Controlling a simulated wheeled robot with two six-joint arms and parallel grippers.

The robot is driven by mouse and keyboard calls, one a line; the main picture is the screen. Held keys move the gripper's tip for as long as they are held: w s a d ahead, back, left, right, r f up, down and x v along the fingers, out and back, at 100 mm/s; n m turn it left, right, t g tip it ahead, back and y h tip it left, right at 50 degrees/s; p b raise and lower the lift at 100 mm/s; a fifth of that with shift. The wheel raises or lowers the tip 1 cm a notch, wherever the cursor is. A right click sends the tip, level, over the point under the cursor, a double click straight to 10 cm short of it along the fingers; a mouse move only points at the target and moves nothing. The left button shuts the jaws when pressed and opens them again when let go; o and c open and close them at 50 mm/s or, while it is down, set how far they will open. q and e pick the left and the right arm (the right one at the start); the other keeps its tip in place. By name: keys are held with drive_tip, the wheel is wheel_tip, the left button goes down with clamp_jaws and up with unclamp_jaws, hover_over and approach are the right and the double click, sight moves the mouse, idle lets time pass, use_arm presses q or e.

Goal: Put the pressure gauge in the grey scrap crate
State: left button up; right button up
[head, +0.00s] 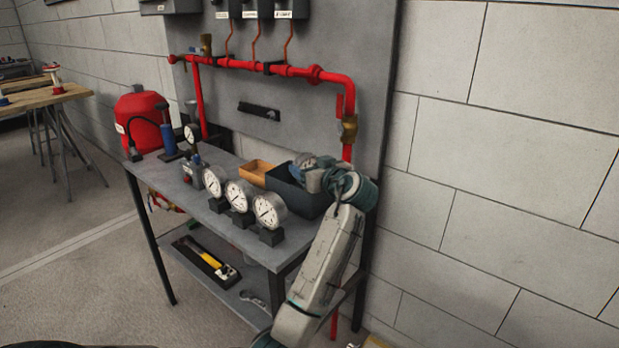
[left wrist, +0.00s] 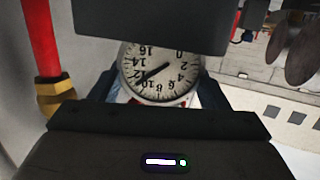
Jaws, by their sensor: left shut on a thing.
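My left gripper (head: 308,172) is at the dark grey crate (head: 287,196) on the right end of the bench, over its open top as far as I can tell. It is shut on a pressure gauge, whose round white dial (left wrist: 160,76) shows in the left wrist view, partly covered by dark shapes above and below. In the head view the held gauge is mostly hidden by the gripper and cannot be made out clearly. The crate's inside is largely hidden. My right gripper is not in view.
Several gauges, including a front one (head: 269,210), stand in a row left of the crate. An orange tray (head: 256,171) sits behind them. A red pipe (head: 335,79) runs along the back panel and down behind the crate. A red tank (head: 143,120) stands at the far left.

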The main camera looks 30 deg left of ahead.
use_arm(q)
drive_tip(key=shift+f, duration=1.3)
drive_tip(key=shift+f, duration=0.2)
drive_tip(key=o, duration=0.8)
drive_tip(key=shift+o, duration=0.2)
drive_tip(key=shift+r, duration=0.2)
drive_tip(key=v, duration=1.2)
drive_tip(key=shift+b, duration=0.3)
